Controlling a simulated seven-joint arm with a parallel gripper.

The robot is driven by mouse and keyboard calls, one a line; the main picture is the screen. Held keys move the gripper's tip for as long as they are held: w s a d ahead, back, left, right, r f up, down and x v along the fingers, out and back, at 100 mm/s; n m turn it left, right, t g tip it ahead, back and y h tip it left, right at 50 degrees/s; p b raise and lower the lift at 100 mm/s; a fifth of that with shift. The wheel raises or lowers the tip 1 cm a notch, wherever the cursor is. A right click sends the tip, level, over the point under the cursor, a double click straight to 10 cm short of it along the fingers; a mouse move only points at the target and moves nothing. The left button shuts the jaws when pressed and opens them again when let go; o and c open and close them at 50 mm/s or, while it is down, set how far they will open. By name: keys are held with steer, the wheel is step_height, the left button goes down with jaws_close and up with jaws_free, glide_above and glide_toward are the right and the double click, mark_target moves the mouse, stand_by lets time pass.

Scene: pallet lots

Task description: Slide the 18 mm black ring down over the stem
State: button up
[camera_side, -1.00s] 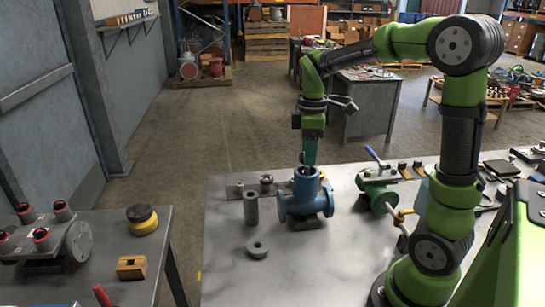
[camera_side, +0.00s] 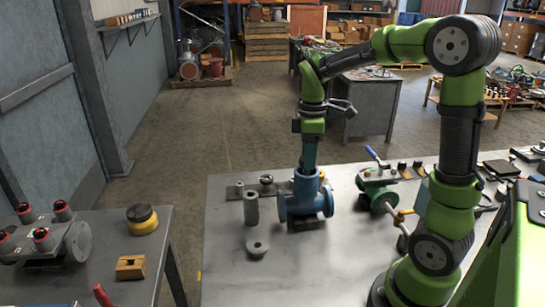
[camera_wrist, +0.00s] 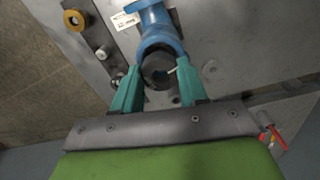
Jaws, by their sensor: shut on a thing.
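The blue valve body (camera_side: 304,204) stands on the grey bench, with its open neck facing up. My gripper (camera_side: 309,170) points down at the top of that neck. In the wrist view its teal fingers (camera_wrist: 159,88) are shut on the black ring (camera_wrist: 150,74), which lies between the fingertips at the mouth of the blue body (camera_wrist: 160,36). In the side view the ring is hidden by the fingers and neck. The stem cannot be made out clearly, and I cannot tell whether the ring is around it.
A grey cylinder (camera_side: 251,210) and a grey flanged part (camera_side: 257,246) stand left of the valve body. A green valve (camera_side: 372,192) with a blue lever is close on the right. The bench front is mostly clear.

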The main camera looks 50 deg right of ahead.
steer(key=shift+f, duration=0.85)
steer(key=o, duration=1.1)
steer(key=shift+o, duration=0.5)
steer(key=o, duration=0.3)
steer(key=shift+r, duration=0.15)
steer(key=shift+r, duration=3.4)
